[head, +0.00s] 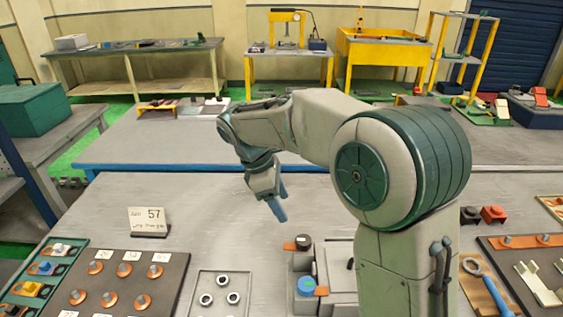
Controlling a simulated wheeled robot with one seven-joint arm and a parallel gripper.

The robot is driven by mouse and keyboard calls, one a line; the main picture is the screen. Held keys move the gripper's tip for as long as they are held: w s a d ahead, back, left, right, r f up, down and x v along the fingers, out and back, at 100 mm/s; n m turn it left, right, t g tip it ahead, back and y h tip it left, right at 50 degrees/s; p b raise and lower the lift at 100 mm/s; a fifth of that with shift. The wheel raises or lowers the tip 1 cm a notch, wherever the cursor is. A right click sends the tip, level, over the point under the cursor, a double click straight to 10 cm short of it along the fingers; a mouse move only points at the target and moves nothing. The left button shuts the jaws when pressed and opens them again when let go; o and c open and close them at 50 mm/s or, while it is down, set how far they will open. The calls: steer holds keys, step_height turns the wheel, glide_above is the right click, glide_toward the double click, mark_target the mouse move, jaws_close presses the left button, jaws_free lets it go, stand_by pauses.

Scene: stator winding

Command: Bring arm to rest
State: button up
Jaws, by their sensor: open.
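My arm rises at the right of the middle in the head view and bends over to the left. My gripper (277,208) hangs from its end, above the grey work table (210,220), apart from the table and the parts on it. A blue fingertip points down and slightly right. The jaws look open and nothing shows between them. The second finger is hard to make out at this size.
A sign card (148,222) stands at the left. A dark board with copper-coloured parts (125,285), a tray with rings (220,298) and a fixture with a blue cap (306,286) lie in front. More boards lie at right.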

steer(key=s+d+m+t+y, duration=0.3)
steer(key=s+d+m+y, duration=0.1)
steer(key=s+d+m, duration=1.2)
steer(key=s+m, duration=0.1)
steer(key=s, duration=0.3)
steer(key=shift+s+f+m+t+y, duration=0.15)
steer(key=shift+f+m+t+y, duration=0.1)
steer(key=shift+m+t+y, duration=0.05)
